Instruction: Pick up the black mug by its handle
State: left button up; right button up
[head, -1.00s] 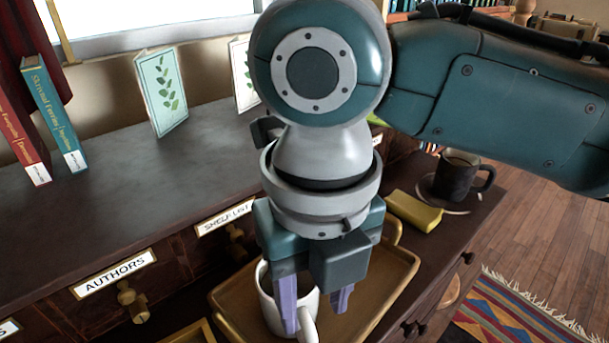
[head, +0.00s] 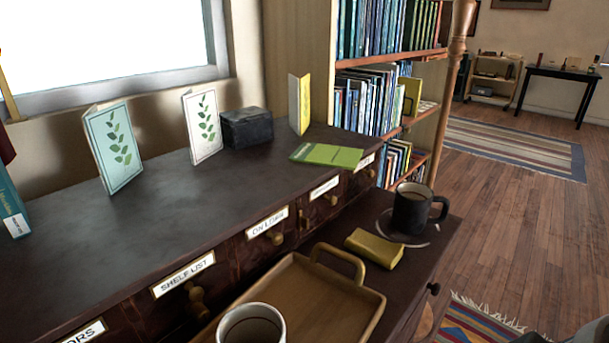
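The black mug (head: 408,212) stands upright on a dark saucer with a pale rim (head: 428,241), at the right end of the cabinet's lower ledge. It holds a brownish drink. Its handle (head: 440,210) points right, toward the ledge's outer edge, and is unobstructed in the head view. Neither of my grippers is in view now. Small grey shapes at the bottom right edge are too cut off to tell.
A yellow folded cloth or case (head: 374,249) lies just left of the saucer. A wooden tray (head: 322,305) with a raised handle holds a white mug (head: 250,326) at the bottom. A green booklet (head: 326,155) lies on the upper top. A bookshelf (head: 390,62) stands behind.

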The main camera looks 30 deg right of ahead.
aim_at(413, 200)
jog(key=z, duration=1.5)
